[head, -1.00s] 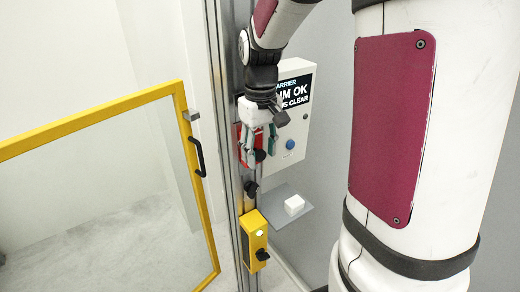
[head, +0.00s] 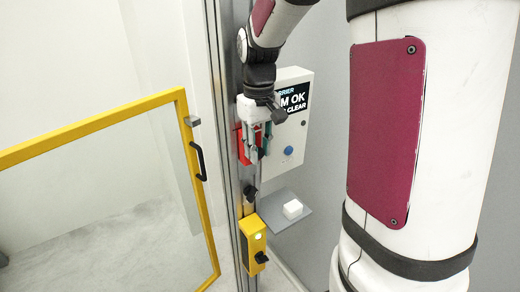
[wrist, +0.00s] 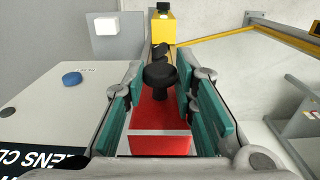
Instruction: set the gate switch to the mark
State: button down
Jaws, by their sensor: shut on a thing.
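A red switch box (head: 240,143) is fixed to the metal post, and it also shows between my fingers in the wrist view (wrist: 160,143). A black knob (wrist: 161,75) stands out from it. My gripper (wrist: 158,77), with teal finger pads, is shut on the black knob, one finger on each side. In the head view my gripper (head: 258,151) covers most of the red box and hides the knob. I cannot make out a mark on the switch.
Below on the post are another black knob (head: 250,192) and a yellow box (head: 252,239) with a lit lamp. A white panel (head: 290,112) with a blue button and a grey shelf (head: 280,222) holding a white block (head: 292,209) are right. A yellow-framed gate (head: 90,128) stands left.

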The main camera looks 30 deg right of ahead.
jog(key=c, duration=1.3)
grip_release()
notch_tip(320, 180, up, 12)
